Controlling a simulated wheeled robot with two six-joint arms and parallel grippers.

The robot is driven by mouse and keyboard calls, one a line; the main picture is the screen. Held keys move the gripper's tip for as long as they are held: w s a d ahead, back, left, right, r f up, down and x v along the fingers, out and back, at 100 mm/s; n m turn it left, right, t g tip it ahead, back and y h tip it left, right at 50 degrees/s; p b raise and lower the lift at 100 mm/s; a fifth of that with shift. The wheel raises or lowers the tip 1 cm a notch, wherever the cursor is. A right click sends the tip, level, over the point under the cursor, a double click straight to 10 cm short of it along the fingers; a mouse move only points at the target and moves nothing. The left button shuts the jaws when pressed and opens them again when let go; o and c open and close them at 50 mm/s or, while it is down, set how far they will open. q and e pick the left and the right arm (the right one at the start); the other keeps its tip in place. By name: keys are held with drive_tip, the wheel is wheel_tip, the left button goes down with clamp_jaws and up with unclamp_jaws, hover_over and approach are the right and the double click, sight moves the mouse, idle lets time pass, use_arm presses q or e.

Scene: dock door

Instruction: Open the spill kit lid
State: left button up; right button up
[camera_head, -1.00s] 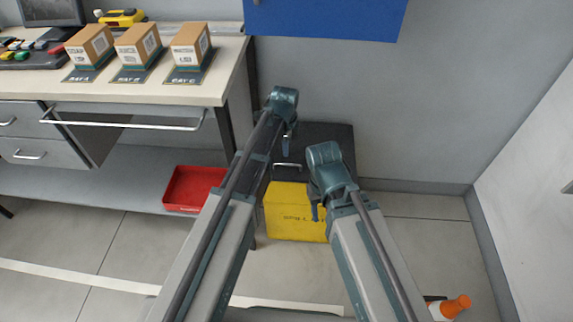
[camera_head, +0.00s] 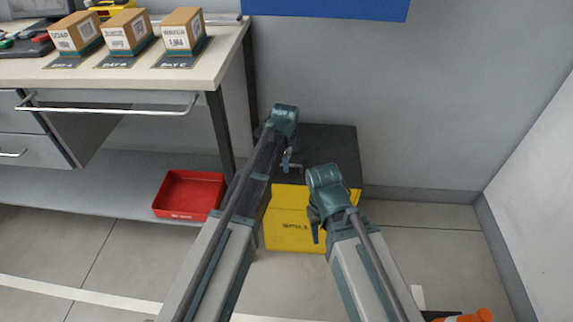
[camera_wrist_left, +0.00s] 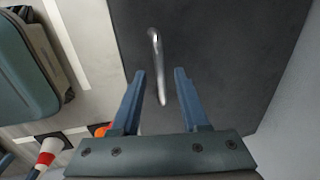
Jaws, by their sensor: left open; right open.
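The spill kit is a yellow box (camera_head: 290,233) on the floor against the wall, with a flat dark lid (camera_head: 335,150) lying shut on it. In the left wrist view, a thin metal handle (camera_wrist_left: 156,65) on the dark lid lies in line with the gap between my fingers. My left gripper (camera_head: 289,163) is open over the lid; it also shows in the left wrist view (camera_wrist_left: 160,73). I cannot tell whether the handle is at finger depth. My right gripper (camera_head: 316,228) is in front of the box's yellow face, apart from the handle. My arms hide parts of the kit.
A workbench (camera_head: 120,70) with several small boxes stands at the left. A red tray (camera_head: 190,194) sits on its lower shelf. A blue panel (camera_head: 330,8) hangs on the wall above. An orange cone (camera_head: 470,315) lies at the lower right. Floor right of the kit is clear.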

use_arm(q)
drive_tip(key=shift+c, duration=0.3)
clamp_jaws()
idle(1.1)
